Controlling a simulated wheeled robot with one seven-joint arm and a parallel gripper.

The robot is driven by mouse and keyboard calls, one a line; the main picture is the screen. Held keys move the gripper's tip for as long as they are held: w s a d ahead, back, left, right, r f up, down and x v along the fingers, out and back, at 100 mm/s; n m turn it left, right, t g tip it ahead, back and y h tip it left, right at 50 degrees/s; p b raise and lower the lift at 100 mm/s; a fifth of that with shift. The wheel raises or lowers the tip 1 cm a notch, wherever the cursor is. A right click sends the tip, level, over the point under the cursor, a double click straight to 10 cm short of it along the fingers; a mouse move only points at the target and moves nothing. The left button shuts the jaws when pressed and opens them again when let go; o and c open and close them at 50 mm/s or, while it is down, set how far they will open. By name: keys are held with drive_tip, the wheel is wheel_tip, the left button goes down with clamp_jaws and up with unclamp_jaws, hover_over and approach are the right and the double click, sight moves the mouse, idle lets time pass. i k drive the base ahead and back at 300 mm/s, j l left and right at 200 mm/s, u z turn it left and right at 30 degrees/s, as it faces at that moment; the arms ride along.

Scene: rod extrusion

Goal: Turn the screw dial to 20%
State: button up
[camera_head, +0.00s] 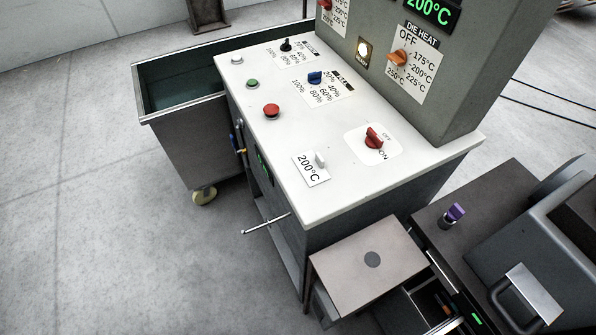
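Two percent dials sit on the white top of the control cabinet. The black dial (286,45) is at the back, with marks from 20% to 100% around it. The blue dial (315,78) is nearer, with similar marks from 20% to 100%. Each has a small black name label, too small to read, so I cannot tell which is the screw dial. The exact mark each knob points at is also too small to tell. My gripper is not in view, and nothing touches either dial.
The white cabinet top (330,185) also bears a red button (271,110), green button (252,84), white button (236,59) and red OFF/ON switch (374,138). A grey panel (470,70) with an orange die heat dial (399,57) rises behind. A bin (185,130) stands left.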

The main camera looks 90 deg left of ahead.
sight(286, 47)
drive_tip(key=u, duration=1.95)
